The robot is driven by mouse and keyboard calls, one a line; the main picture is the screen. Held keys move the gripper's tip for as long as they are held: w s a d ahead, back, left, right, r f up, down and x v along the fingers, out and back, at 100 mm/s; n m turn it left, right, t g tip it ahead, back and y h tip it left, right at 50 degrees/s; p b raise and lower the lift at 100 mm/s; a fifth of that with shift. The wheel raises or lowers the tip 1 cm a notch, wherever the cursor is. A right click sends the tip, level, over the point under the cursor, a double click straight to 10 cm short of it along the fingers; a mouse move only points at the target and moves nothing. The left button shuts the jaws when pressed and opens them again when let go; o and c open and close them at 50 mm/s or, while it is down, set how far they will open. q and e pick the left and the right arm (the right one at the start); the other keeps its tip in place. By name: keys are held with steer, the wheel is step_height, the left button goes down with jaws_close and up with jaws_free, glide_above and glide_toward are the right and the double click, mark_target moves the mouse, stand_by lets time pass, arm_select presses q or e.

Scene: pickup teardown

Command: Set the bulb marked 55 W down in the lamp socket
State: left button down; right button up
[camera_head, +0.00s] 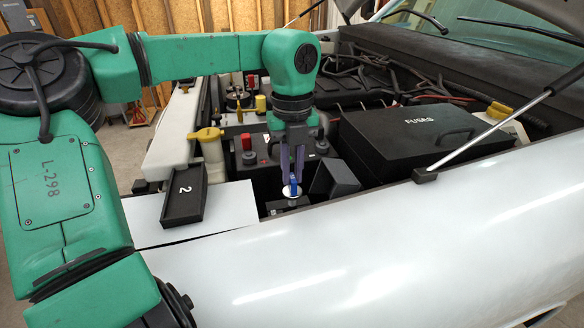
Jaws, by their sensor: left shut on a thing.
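My left gripper (292,176) points straight down at the near edge of the engine bay. It is shut on a small bulb (294,188) with a blue part. Only a little of the bulb shows between and below the fingertips, and I cannot read any marking on it. A pale round disc shows at the bulb's lower end. Just under it is a dark block (288,204) by the fender edge, which looks like the lamp socket. I cannot tell whether the bulb touches it. My right gripper is not in view.
A dark angled box (335,178) stands close to the right of the gripper. The black battery (260,172) is behind it. The black FUSES box (405,140) and a hood strut (500,122) are to the right. A black tray marked 2 (184,196) lies left.

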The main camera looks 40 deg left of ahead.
mark_target(291, 191)
arm_select(q)
steer(key=shift+s+f, duration=0.2)
steer(key=shift+f, duration=0.35)
step_height(291, 191, down, 2)
steer(key=shift+f+b, duration=0.1)
steer(key=shift+b, duration=0.95)
steer(key=shift+f+b, duration=0.75)
steer(key=shift+f, duration=0.15)
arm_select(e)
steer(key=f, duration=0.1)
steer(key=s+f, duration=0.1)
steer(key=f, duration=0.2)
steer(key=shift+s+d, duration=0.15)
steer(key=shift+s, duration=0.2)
arm_select(q)
steer(key=c, duration=0.8)
jaws_free()
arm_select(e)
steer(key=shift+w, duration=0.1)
arm_select(q)
steer(key=shift+r, duration=0.15)
